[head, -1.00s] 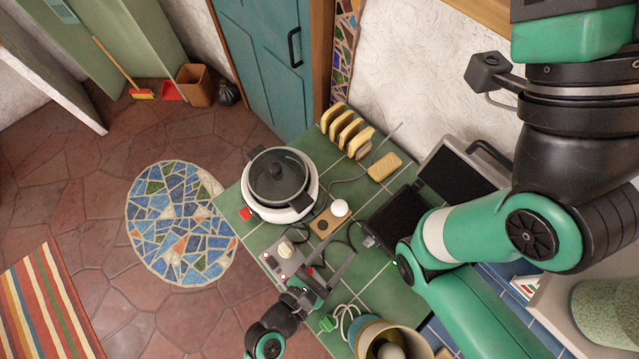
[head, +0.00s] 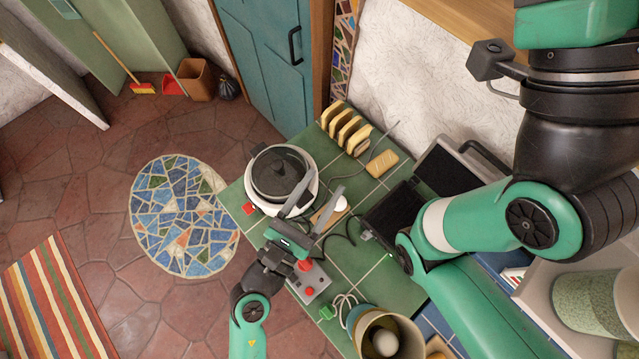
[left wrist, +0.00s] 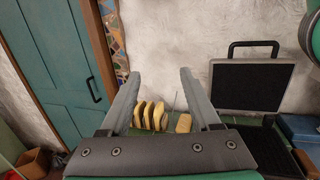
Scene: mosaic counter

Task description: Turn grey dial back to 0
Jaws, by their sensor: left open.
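A grey control box (head: 318,281) with red buttons (head: 309,291) lies near the front edge of the green tiled counter. My left gripper and its wrist cover its far part, and no dial shows on it now. My left gripper (head: 325,186) is open, its two long grey fingers spread and pointing toward the back of the counter, between the pot and the wooden board. In the left wrist view its fingers (left wrist: 162,76) are apart with nothing held between them. My right gripper is not in view.
A lidded pot cooker (head: 276,174) stands just left of the fingers. A wooden board with a white knob (head: 341,203) is to their right.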

